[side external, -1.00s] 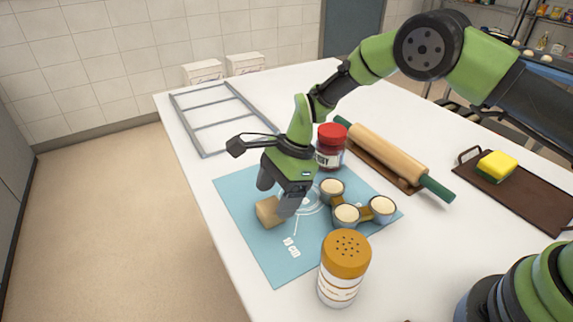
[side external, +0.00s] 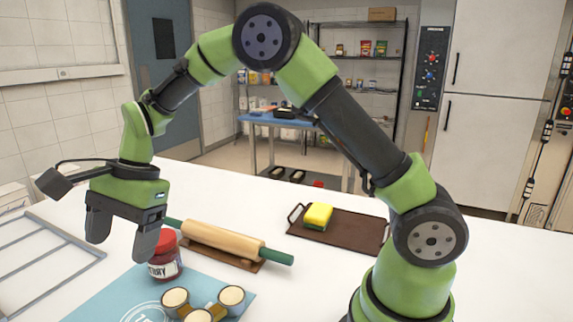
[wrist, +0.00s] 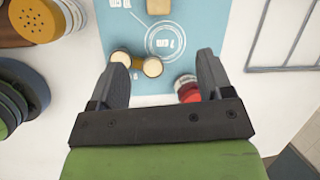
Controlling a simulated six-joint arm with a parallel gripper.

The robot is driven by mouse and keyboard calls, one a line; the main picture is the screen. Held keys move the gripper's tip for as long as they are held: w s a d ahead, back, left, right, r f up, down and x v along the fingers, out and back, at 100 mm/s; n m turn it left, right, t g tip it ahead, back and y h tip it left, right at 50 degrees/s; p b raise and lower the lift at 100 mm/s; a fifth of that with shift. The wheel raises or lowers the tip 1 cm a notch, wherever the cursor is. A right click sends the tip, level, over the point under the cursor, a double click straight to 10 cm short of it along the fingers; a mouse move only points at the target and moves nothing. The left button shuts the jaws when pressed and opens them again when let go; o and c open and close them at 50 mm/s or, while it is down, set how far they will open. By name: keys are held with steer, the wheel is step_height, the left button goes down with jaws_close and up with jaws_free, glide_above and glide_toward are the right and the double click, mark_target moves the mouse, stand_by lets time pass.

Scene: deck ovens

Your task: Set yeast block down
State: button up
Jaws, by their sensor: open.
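The yeast block (wrist: 158,6), a small tan block, rests on the blue mat (wrist: 182,40) at the top edge of the wrist view, partly cut off. It is outside the side external view, where only part of the mat (side external: 100,306) shows. My gripper (side external: 121,242) is open and empty, raised above the table. In the wrist view my gripper (wrist: 162,60) has its fingers wide apart, with the block beyond the fingertips and not between them.
A rolling pin (side external: 225,241) and a brown tray (side external: 352,232) with a yellow sponge (side external: 318,215) lie behind. A grey wire rack (side external: 85,262) is left; a shaker (wrist: 38,18) shows in the wrist view.

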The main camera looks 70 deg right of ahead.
steer(key=s+d+r+n+t, duration=0.2)
steer(key=s+d+r+n, duration=0.1)
steer(key=s+r, duration=0.3)
steer(key=s+d+r+n+t+h, duration=0.1)
steer(key=s+d+r+n+t, duration=0.1)
steer(key=s, duration=0.6)
steer(key=s+d+r+n+t+h, duration=0.1)
steer(key=s+d+r+n, duration=0.3)
steer(key=s, duration=0.5)
steer(key=n+t, duration=0.1)
steer(key=n, duration=0.1)
steer(key=shift+n, duration=0.3)
